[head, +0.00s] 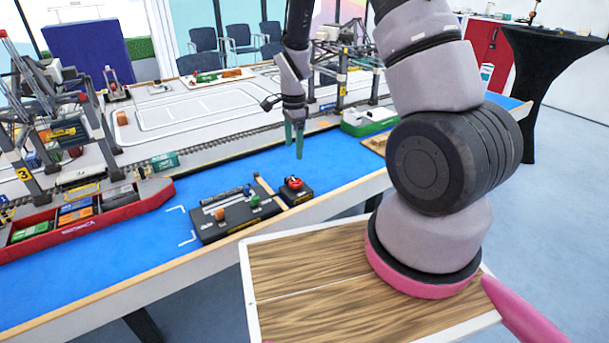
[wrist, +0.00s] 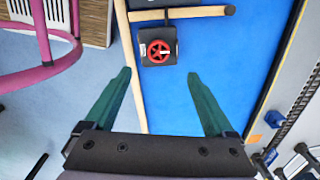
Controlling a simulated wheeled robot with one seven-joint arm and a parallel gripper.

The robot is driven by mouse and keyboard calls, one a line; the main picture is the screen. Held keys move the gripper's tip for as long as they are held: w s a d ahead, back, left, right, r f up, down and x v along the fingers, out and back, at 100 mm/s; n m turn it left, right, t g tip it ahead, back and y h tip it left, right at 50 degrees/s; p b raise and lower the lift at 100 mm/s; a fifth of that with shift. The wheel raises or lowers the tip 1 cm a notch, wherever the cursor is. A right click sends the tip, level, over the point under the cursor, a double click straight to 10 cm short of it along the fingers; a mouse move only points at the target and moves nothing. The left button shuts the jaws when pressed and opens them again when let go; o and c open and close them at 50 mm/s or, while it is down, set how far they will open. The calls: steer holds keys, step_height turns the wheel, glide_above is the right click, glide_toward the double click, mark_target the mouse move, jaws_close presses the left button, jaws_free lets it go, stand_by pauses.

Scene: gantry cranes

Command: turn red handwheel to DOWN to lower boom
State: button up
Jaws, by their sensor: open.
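The red handwheel (head: 294,183) sits on a small black box (head: 297,196) at the near edge of the blue table top. In the wrist view the handwheel (wrist: 158,51) shows from above, near the top, as a red ring with spokes on its black box (wrist: 172,33). My gripper (head: 295,150) is open and empty, above the blue surface and a little beyond the handwheel in the head view. In the wrist view its two green fingers (wrist: 160,78) are spread apart, with the handwheel ahead of their tips. Any DOWN marking is too small to read.
A black control panel (head: 235,214) with levers stands left of the handwheel box. A wooden rail (wrist: 200,11) runs beside the box. A red model ship (head: 75,215) and model cranes (head: 50,120) stand on the left. Blue surface around the gripper is clear.

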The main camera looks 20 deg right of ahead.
mark_target(296, 181)
steer(key=f, duration=1.2)
steer(key=shift+d+f, duration=0.2)
steer(key=shift+f, duration=0.05)
steer(key=c, duration=1.4)
